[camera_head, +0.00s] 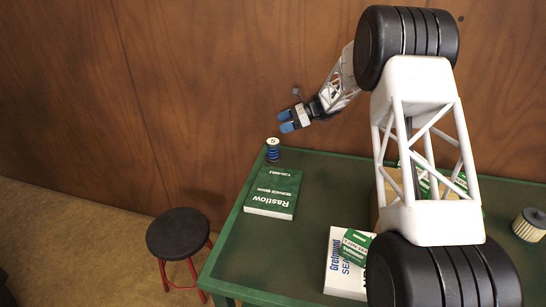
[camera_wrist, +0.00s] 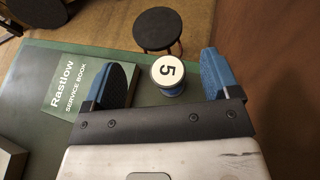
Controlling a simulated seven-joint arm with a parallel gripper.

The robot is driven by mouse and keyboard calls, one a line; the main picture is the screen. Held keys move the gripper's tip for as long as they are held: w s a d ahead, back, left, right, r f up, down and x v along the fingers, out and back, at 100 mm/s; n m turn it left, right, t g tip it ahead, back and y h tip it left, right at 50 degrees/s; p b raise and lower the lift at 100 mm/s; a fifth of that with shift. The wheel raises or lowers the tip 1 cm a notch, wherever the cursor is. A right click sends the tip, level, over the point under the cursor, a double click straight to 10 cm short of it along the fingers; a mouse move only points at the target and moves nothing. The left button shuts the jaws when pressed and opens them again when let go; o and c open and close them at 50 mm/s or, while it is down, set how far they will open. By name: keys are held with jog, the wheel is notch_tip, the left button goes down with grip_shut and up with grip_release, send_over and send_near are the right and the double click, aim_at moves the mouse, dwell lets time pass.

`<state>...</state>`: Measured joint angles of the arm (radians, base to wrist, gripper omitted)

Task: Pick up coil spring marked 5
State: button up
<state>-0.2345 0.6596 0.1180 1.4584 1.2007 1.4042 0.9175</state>
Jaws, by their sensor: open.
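The coil spring marked 5 (camera_head: 272,150) stands upright at the far left corner of the green table, behind a green book. It has a blue coil and a pale round top. In the wrist view the spring (camera_wrist: 168,74) shows its white top with a black 5, in the gap between the two fingers but beyond them. My gripper (camera_head: 288,120) is open and empty, with blue fingertips, above and slightly right of the spring. In the wrist view my gripper (camera_wrist: 162,78) has one blue finger on each side of the spring, and contact is not visible.
The green service book (camera_head: 273,193) lies just in front of the spring. A white book (camera_head: 345,262), a box with green packets and a filter (camera_head: 530,224) are farther right on the table (camera_head: 225,255). A wooden wall stands behind. A black stool (camera_head: 178,234) stands left of the table.

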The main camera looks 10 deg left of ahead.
send_near(273, 151)
jog(key=x, duration=0.2)
jog(key=f+x, duration=0.1)
jog(key=x, duration=0.2)
jog(key=shift+f, duration=0.1)
jog(key=shift+a, duration=0.1)
jog(key=shift+x, duration=2.4)
jog(key=shift+c, duration=0.3)
jog(key=c, duration=1.1)
